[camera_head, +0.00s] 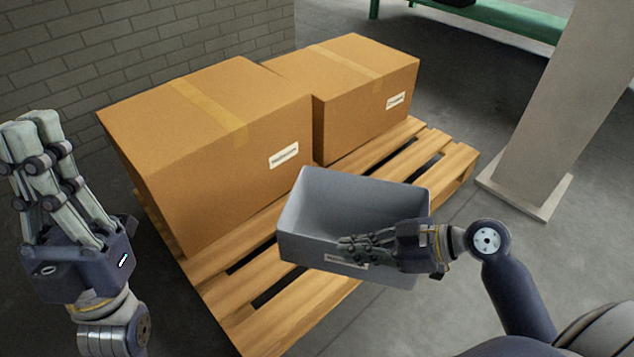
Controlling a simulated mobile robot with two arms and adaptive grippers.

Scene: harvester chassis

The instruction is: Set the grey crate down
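The grey crate (310,256) is an open, empty-looking box with a white label on its near wall. It is at the pallet's near right edge, and its right part reaches past the slats. I cannot tell whether its underside touches the pallet (232,318). My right gripper (352,247) comes in from the right, with its fingers shut on the crate's near wall at the rim. My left gripper (30,122) is raised at the far left, fingers extended upward, open and empty, away from the crate.
Two large cardboard boxes, a nearer one (215,170) and a farther one (365,110), stand on the pallet behind the crate. A pale pillar (560,110) stands on the right. A brick wall (120,45) is behind. Bare slats show left of the crate.

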